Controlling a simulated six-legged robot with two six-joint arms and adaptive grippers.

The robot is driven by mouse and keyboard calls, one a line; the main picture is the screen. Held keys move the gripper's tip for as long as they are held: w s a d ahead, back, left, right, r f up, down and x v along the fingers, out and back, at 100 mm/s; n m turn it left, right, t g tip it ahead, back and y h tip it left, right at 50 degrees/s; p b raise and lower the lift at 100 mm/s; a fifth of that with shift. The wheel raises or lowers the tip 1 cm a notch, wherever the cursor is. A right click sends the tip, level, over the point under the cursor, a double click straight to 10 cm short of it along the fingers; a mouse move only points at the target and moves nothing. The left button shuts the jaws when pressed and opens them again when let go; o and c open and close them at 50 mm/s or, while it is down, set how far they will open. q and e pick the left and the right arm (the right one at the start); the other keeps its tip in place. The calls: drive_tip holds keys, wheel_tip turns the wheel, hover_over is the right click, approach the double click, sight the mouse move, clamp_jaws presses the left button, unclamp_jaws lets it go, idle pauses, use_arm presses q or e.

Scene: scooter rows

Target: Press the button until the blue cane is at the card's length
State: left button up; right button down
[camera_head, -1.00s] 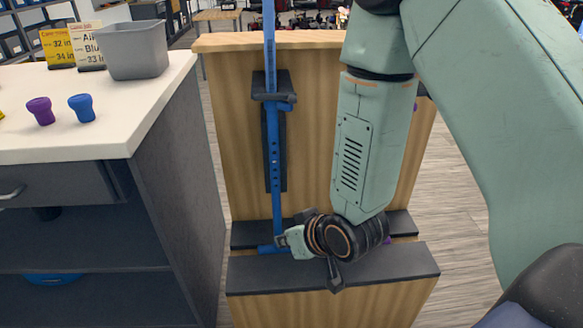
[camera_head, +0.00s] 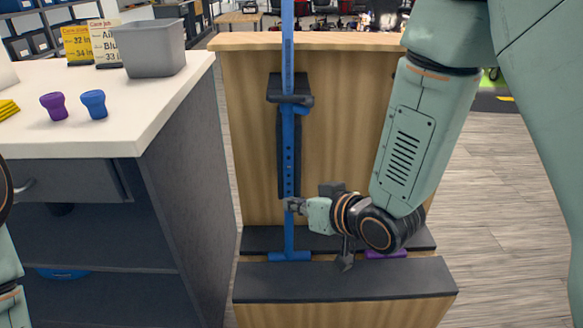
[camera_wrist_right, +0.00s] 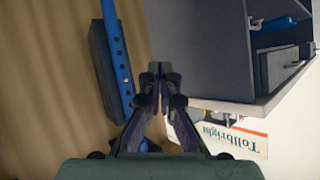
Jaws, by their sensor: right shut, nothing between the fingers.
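The blue cane (camera_head: 289,150) stands upright against the wooden stand, through a dark clamp (camera_head: 290,98), with its blue foot (camera_head: 290,256) on a dark ledge. A row of holes runs down its shaft. My right gripper (camera_head: 294,205) is shut and empty, its tips at the lower shaft; I cannot tell if they touch. The button cannot be made out. In the right wrist view the cane (camera_wrist_right: 117,60) passes left of the shut fingers (camera_wrist_right: 157,72). My left gripper is out of view.
The counter (camera_head: 80,142) at left holds a grey bin (camera_head: 155,50), a yellow card (camera_head: 77,45), a purple knob-like piece (camera_head: 55,106) and a blue one (camera_head: 94,104). A purple foot (camera_head: 386,254) shows behind my right arm. Open floor lies right of the wooden stand (camera_head: 245,120).

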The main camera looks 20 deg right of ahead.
sight(289, 167)
drive_tip(key=w+d, duration=0.2)
drive_tip(key=w, duration=0.6)
drive_tip(key=shift+w, duration=0.3)
drive_tip(key=shift+w+d, duration=0.1)
drive_tip(key=shift+w, duration=0.05)
idle(1.2)
drive_tip(key=shift+w+d+p, duration=0.1)
drive_tip(key=shift+w+p, duration=0.2)
drive_tip(key=shift+p, duration=0.05)
drive_tip(key=shift+w, duration=0.3)
idle(0.6)
drive_tip(key=shift+w+d+r, duration=0.2)
drive_tip(key=shift+w, duration=0.25)
idle(0.8)
